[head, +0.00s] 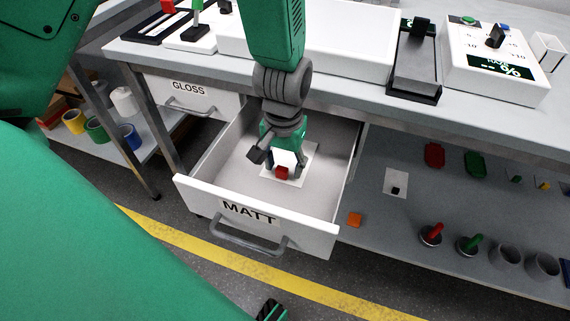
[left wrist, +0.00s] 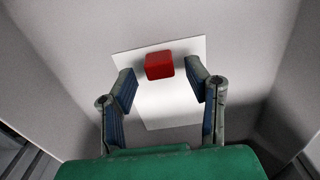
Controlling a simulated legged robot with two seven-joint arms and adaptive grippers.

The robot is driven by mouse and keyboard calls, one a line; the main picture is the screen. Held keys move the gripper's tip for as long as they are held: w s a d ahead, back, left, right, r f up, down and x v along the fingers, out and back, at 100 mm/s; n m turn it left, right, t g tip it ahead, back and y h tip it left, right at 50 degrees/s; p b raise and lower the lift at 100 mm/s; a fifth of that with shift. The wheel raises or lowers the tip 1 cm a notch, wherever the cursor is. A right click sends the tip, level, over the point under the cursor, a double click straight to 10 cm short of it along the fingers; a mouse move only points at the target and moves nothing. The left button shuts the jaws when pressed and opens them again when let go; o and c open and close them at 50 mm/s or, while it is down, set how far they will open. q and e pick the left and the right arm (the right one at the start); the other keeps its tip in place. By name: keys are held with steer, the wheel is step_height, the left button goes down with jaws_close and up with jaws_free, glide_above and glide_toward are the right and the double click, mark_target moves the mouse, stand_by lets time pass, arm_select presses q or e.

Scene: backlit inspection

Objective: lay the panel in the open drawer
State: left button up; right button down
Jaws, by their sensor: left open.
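The panel (head: 304,160) is a thin white sheet with a red block-shaped grip (head: 282,172). It lies on the floor of the open drawer labelled MATT (head: 318,215). In the left wrist view the panel (left wrist: 165,108) looks flat, with the red grip (left wrist: 159,65) near its far edge. My left gripper (head: 282,160) reaches down into the drawer over the panel. Its fingers are spread; in the left wrist view the open gripper (left wrist: 161,78) has one fingertip on each side of the red grip, with gaps visible. The gripper hides part of the panel in the head view.
A shut drawer labelled GLOSS (head: 190,90) is to the left. The bench top (head: 350,88) above holds a white box and a gauge unit (head: 495,60). The lower shelf (head: 400,235) at right holds a small sheet with a black grip (head: 396,180), cups and coloured pieces.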

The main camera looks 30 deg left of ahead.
arm_select(q)
step_height(320, 180, up, 12)
steer(key=p, duration=0.3)
steer(key=shift+f+p, duration=0.2)
steer(key=shift+p, duration=0.2)
steer(key=shift+a+f, duration=0.1)
steer(key=shift+a, duration=0.3)
